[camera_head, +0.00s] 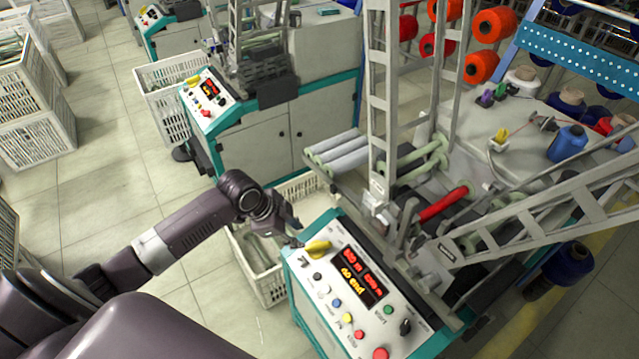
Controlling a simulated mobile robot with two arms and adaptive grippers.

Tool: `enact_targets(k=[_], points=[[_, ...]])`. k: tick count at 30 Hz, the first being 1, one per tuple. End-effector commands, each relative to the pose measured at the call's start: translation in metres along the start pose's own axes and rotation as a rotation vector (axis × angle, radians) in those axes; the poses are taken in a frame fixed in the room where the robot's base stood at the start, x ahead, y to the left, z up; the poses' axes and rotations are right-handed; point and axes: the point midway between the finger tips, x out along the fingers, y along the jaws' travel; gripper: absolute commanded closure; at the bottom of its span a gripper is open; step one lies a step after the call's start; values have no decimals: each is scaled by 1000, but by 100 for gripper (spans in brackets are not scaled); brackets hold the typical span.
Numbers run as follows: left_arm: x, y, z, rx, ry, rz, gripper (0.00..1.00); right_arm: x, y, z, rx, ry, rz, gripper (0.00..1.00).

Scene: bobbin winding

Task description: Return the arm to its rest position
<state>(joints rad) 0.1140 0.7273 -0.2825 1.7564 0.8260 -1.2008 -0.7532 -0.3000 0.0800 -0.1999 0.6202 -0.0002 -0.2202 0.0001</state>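My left arm comes in from the left, dark purple with a light grey band. My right gripper is not in view.
A white crate (262,285) stands on the floor beside the machine, below my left wrist. Grey rolls (340,150) and a red bobbin (443,203) lie on the machine, under metal frames. A second machine (285,120) stands behind.

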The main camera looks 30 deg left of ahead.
Motion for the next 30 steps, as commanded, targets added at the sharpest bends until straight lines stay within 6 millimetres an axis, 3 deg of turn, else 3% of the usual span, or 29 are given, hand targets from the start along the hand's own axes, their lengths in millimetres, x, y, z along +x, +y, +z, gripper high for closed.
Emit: enact_targets(k=[5,7,10,13,15,18,30], points=[[1,3,-1,-2,0,2,70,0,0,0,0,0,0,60],[4,16,-5,-13,1,12,70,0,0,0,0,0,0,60],[11,59,-14,-60,-6,35,70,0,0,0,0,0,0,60],[8,116,-24,-167,-22,44,70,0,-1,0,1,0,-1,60],[0,145,-26,-258,-40,34,70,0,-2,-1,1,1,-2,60],[-13,172,-25,-377,-63,10,70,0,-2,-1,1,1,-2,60],[-68,223,-1,-766,-153,-93,70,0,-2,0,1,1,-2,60]])
